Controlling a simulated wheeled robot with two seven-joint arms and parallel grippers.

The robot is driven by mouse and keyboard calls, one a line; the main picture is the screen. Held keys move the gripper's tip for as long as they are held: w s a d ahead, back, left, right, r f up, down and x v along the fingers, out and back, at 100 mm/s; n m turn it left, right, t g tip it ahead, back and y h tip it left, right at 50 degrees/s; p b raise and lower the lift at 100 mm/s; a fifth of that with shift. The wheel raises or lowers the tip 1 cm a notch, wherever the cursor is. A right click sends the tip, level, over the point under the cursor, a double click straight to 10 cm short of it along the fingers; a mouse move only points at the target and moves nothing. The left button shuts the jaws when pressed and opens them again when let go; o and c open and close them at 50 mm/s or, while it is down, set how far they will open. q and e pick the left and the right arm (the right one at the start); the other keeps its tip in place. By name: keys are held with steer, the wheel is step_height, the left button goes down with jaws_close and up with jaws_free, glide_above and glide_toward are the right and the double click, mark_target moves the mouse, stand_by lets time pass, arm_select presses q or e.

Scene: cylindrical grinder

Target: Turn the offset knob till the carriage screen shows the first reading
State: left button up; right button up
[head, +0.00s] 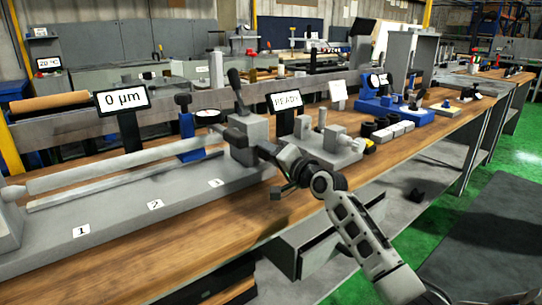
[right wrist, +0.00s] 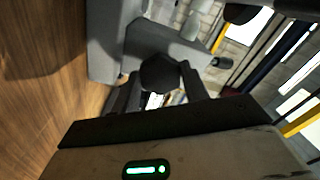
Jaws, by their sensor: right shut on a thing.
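A tilted black-framed screen (head: 120,98) stands behind the long grey bar of the grinder and reads "0 µm". A second screen (head: 287,101) further right reads "READY". My right gripper (head: 268,153) is at the right end of the grinder, beside the grey headstock block (head: 250,140). In the right wrist view a dark round knob (right wrist: 160,72) sits between the two fingers of my right gripper (right wrist: 157,85), which is shut on it. The knob is in front of a grey block (right wrist: 160,45). In the head view the gripper hides the knob. My left gripper is not in view.
The grinder bed (head: 130,222) carries labels 1, 2 and 3. A blue stand with a dial (head: 206,117) is behind the bar. A grey fixture (head: 328,150) stands just right of my gripper. The wooden bench top (head: 225,225) is bare along its front edge.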

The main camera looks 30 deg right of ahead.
stand_by(0.3)
steer(key=o, duration=1)
steer(key=shift+s, duration=0.1)
steer(key=shift+s, duration=0.2)
steer(key=shift+s+d, duration=0.2)
steer(key=shift+s, duration=2.35)
steer(key=shift+s+d, duration=0.25)
steer(key=shift+s, duration=2.35)
steer(key=shift+s+d, duration=0.2)
steer(key=shift+s, duration=2.35)
